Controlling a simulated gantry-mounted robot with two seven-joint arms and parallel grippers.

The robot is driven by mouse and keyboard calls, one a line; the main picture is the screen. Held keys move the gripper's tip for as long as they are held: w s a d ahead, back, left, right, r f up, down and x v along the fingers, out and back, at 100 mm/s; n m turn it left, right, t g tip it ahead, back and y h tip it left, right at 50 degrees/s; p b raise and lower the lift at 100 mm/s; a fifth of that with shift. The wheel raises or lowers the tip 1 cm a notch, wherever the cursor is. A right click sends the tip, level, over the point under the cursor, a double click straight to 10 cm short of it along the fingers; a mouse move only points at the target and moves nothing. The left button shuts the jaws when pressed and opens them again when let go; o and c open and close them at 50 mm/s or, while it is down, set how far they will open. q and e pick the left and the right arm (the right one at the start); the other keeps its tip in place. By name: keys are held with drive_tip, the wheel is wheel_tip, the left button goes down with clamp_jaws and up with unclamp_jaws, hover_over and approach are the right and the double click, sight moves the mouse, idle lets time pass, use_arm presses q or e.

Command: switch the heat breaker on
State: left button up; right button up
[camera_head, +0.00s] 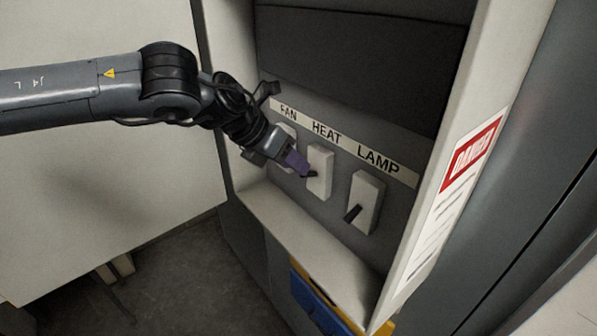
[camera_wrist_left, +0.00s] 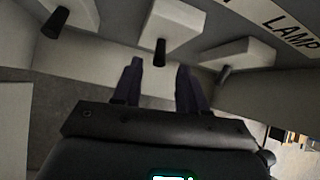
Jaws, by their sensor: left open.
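The heat breaker (camera_head: 319,170) is a pale box under the HEAT label, between the fan breaker (camera_head: 289,130) and the lamp breaker (camera_head: 366,190). Its dark lever (camera_head: 311,175) points down and is partly covered by my left gripper (camera_head: 298,162). In the left wrist view the heat breaker (camera_wrist_left: 176,22) is in the middle, with its lever (camera_wrist_left: 160,52) hanging just beyond the gap between my fingertips (camera_wrist_left: 158,68). The two purple fingers are apart, with nothing between them. Whether a finger touches the lever cannot be told. My right gripper is not in view.
The breakers sit in a recessed cabinet with a pale ledge (camera_head: 300,230) below and a side wall at right bearing a danger sign (camera_head: 472,150). The lamp lever (camera_head: 353,213) also points down. A large pale panel (camera_head: 110,190) stands at left.

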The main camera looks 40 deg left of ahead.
use_arm(q)
drive_tip(key=b+v, duration=0.1)
drive_tip(key=v, duration=0.5)
drive_tip(key=shift+s+r+b, duration=0.2)
drive_tip(key=shift+b, duration=0.2)
drive_tip(key=shift+a, duration=0.1)
